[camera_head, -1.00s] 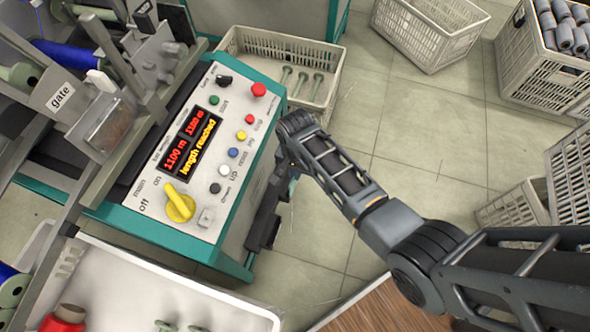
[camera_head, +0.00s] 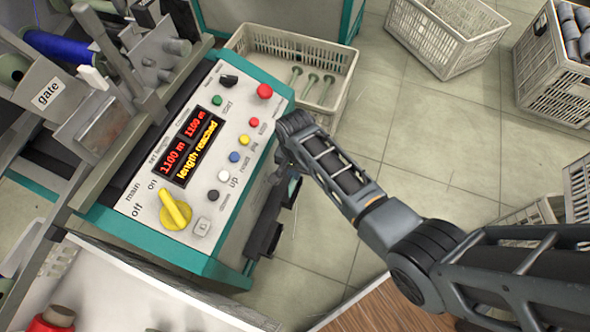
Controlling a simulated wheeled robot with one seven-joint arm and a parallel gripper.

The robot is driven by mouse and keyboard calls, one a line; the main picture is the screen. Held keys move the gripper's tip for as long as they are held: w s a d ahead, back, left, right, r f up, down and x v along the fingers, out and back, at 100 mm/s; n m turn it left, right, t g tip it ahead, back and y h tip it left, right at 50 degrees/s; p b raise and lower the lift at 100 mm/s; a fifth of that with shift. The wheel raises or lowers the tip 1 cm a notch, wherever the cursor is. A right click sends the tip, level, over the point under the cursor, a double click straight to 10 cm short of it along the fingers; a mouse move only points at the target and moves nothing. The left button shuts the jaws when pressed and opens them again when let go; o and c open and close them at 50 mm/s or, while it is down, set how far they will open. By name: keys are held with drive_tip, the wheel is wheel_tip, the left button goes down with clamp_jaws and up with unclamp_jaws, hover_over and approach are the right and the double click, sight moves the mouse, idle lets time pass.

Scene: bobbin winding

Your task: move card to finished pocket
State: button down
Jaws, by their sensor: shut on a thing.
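My gripper (camera_head: 264,236) is a dark shape beside the right edge of the winding machine's panel, partly hidden by my arm's wrist. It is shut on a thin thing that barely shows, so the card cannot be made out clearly. No pocket marked as finished can be made out in this view. The machine's control panel (camera_head: 212,160) reads 1100 m on both displays and "length reached".
The panel's teal housing (camera_head: 190,250) stands close left of my gripper. A pale crate (camera_head: 335,100) with several spindles is behind it. Another crate (camera_head: 440,40) and one with grey bobbins (camera_head: 548,85) stand farther back. A white tray (camera_head: 150,290) lies lower left. Tiled floor is clear between.

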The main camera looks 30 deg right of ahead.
sight(295, 184)
drive_tip(key=shift+f+b, duration=0.45)
drive_tip(key=shift+f, duration=0.5)
drive_tip(key=shift+f, duration=0.1)
drive_tip(key=shift+f+b, duration=2.05)
drive_tip(key=shift+f, duration=0.8)
drive_tip(key=shift+f, duration=0.25)
drive_tip(key=shift+f, duration=0.2)
drive_tip(key=c, duration=1.2)
unclamp_jaws()
drive_tip(key=shift+r, duration=0.1)
